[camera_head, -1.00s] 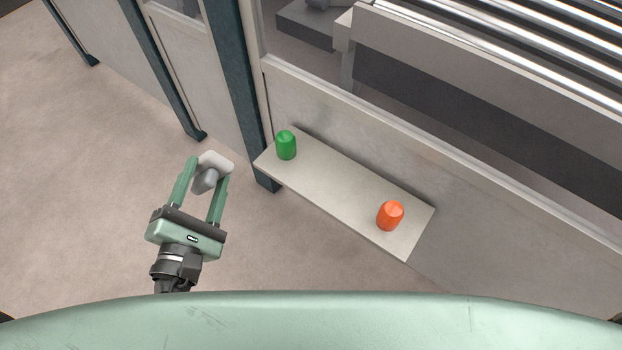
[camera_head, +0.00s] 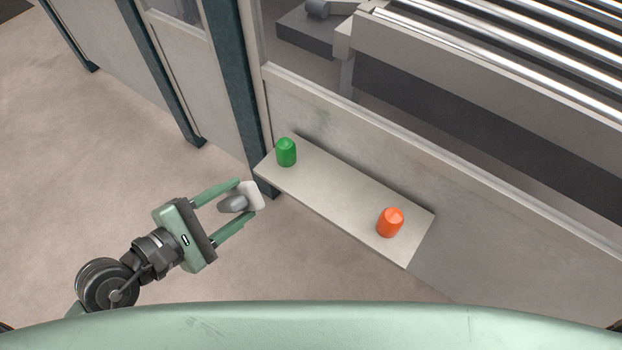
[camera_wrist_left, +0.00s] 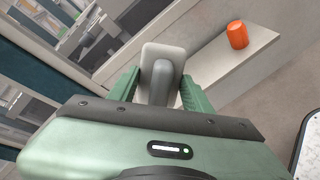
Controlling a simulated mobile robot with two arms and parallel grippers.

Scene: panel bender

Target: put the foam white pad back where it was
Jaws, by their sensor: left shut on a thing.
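The white foam pad (camera_head: 252,195) is a pale block with a grey handle-like part (camera_head: 233,204). My left gripper (camera_head: 243,203) is shut on it and holds it in the air, left of the shelf's near-left end. In the left wrist view the pad (camera_wrist_left: 163,52) stands out between the two green fingers, with the shelf behind it. A pale shelf (camera_head: 335,195) runs along the machine's wall. My right gripper is in neither view.
A green capped cylinder (camera_head: 286,152) stands at the shelf's left end and an orange one (camera_head: 390,222) near its right end. The shelf between them is bare. A dark post (camera_head: 236,85) rises by the shelf's left end. Open floor lies to the left.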

